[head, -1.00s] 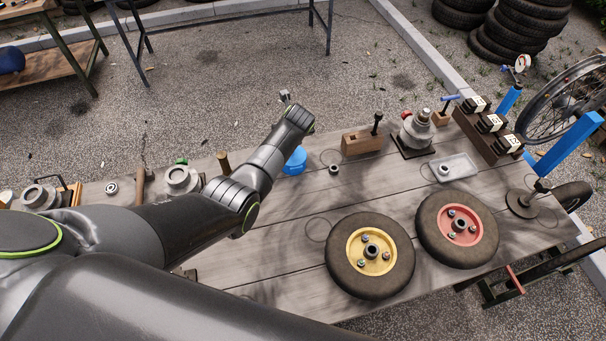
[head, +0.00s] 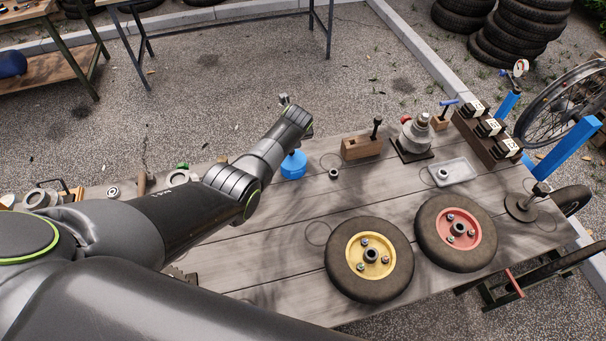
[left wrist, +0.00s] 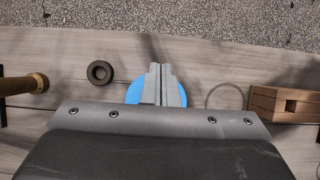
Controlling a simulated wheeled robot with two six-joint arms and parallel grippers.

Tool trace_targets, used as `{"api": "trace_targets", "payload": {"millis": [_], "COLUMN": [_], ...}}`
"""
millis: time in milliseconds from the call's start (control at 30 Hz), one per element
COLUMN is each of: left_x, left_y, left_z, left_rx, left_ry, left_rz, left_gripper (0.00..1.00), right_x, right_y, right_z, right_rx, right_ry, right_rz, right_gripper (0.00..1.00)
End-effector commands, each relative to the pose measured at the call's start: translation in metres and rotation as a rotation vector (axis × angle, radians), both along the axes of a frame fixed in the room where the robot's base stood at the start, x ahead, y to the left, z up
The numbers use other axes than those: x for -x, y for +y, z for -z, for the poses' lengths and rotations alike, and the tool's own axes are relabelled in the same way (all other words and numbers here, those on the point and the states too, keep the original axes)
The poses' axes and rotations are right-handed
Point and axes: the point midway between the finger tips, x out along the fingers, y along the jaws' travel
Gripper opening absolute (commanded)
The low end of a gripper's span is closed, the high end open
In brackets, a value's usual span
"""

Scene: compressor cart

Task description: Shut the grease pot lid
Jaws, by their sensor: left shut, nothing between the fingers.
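The blue grease pot (head: 293,167) stands on the far part of the bench, partly covered by my left wrist in the head view. In the left wrist view a round blue surface (left wrist: 137,93) shows behind and beside my left gripper (left wrist: 161,68). I cannot tell the lid from the body or whether it is open. In the head view my left gripper (head: 284,99) shows small beyond the wrist, above and past the pot. Its fingers are together with nothing between them. I cannot tell whether they touch the pot. My right gripper is not in view.
Left of the pot are a wooden handle (left wrist: 24,84) and a dark ring (left wrist: 100,72). Two wheels, yellow-hubbed (head: 370,258) and red-hubbed (head: 457,232), lie nearer.

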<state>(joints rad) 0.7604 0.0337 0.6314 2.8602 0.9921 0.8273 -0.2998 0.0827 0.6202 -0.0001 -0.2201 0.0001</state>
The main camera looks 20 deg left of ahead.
Motion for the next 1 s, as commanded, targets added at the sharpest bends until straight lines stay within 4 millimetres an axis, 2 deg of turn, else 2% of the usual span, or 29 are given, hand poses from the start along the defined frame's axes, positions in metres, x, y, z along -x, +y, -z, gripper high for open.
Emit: {"api": "trace_targets", "payload": {"millis": [167,467,1000], "left_x": [0.003,0.016,0.045], "left_y": [-0.003,-0.011,-0.029], "left_z": [-0.007,-0.034,-0.094], "left_rx": [0.0,0.002,0.002], "left_ry": [0.0,-0.002,-0.002], "left_rz": [0.001,0.001,0.001], "left_gripper": [0.0,0.0,0.0], "right_x": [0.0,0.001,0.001], "right_y": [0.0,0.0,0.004], "right_z": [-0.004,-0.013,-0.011], "right_rx": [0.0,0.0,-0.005], "right_ry": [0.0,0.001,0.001], "right_rz": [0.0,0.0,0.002], "right_gripper": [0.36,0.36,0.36]}}
